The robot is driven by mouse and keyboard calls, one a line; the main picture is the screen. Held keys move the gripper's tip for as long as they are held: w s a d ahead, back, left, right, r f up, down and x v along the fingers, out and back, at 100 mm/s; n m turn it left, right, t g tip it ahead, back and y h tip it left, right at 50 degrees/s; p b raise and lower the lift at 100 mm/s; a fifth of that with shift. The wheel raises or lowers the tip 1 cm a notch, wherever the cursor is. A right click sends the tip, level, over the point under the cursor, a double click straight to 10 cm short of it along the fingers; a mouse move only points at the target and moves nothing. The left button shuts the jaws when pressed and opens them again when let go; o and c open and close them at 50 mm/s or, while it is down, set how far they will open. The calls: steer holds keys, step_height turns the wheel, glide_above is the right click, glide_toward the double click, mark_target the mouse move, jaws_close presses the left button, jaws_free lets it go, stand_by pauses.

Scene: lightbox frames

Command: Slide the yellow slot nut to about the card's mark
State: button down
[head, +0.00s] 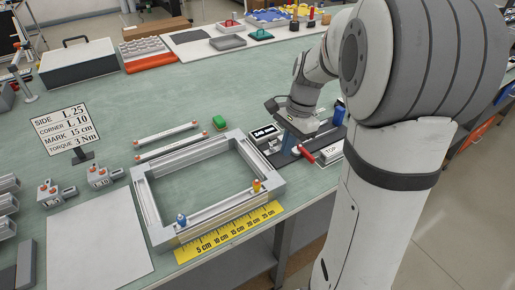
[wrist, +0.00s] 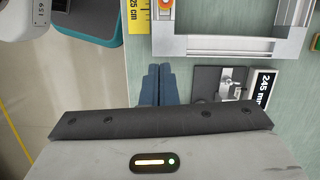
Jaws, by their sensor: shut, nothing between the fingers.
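The yellow slot nut (head: 257,186) sits on the near rail of the aluminium frame (head: 165,238), by the high-number end of the yellow ruler (head: 228,232). Its orange top shows at the upper edge of the wrist view (wrist: 166,5), close to the 25 cm label. A blue slot nut (head: 181,219) sits at the low-number end of the same rail. The arm hides part of the right side in the head view.
A dark plate (wrist: 208,85) with a metal fitting and a 245 mm label (wrist: 264,88) lies beside the fingers. A red-handled tool (head: 305,154) lies right of the frame. The table edge runs along the ruler.

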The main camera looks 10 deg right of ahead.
steer(key=m, duration=0.1)
glide_toward(262, 190)
steer(key=d+f, duration=0.1)
steer(key=w+d+f, duration=0.1)
steer(key=f, duration=0.1)
steer(key=d+f, duration=0.1)
steer(key=f, duration=0.1)
steer(key=shift+w+d+p, duration=0.2)
steer(key=shift+w+p, duration=0.1)
steer(key=shift+w, duration=0.1)
steer(key=a, duration=0.1)
steer(key=s+a, duration=0.1)
steer(key=a, duration=0.1)
steer(key=shift+f+p, duration=0.2)
steer(key=shift+p, duration=0.2)
steer(key=shift+s+a+f, duration=0.1)
steer(key=shift+a, duration=0.35)
